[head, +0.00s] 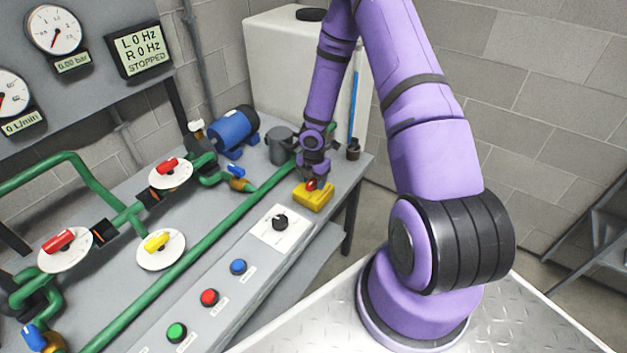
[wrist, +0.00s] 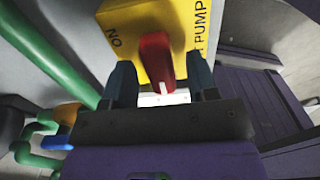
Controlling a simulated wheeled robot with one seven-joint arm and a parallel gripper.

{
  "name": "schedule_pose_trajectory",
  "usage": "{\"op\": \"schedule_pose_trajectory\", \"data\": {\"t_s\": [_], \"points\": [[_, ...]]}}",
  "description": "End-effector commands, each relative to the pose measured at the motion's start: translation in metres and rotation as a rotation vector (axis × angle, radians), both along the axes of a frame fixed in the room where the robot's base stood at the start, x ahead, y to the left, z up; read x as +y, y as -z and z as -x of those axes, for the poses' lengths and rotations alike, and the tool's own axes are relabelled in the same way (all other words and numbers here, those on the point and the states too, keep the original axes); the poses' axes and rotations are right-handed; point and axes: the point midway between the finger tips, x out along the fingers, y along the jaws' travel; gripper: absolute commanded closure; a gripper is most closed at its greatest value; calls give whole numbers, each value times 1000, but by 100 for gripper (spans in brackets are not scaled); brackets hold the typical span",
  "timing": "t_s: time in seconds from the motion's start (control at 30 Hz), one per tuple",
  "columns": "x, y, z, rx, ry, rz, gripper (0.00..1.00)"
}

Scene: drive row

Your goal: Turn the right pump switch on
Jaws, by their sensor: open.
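The pump switch is a yellow box (head: 314,197) with a red knob (head: 311,184) at the right end of the sloped control panel. In the wrist view the yellow box (wrist: 150,18) shows the letters "NO" and part of the word "PUMP", and the red knob (wrist: 157,58) points down toward my gripper. My gripper (head: 314,175) is right above the switch in the head view. In the wrist view my gripper (wrist: 162,80) is open, with one dark finger on each side of the knob. Whether either finger touches the knob I cannot tell.
A black rotary knob (head: 280,222) on a white plate is beside the switch, with blue (head: 238,267), red (head: 209,297) and green (head: 176,332) buttons further along. A green pipe (head: 215,228) runs behind the panel. The display (head: 139,48) reads L 0 Hz, R 0 Hz, STOPPED.

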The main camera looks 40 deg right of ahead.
Motion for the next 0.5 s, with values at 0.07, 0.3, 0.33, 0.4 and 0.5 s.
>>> {"op": "schedule_pose_trajectory", "data": {"t_s": [0.07,0.3,0.33,0.4,0.5], "points": [[0,2,0,0,-1,0,47],[0,3,0,0,0,0,47],[0,3,0,0,0,0,51],[0,3,0,0,0,0,68],[0,3,0,0,0,0,90]]}}
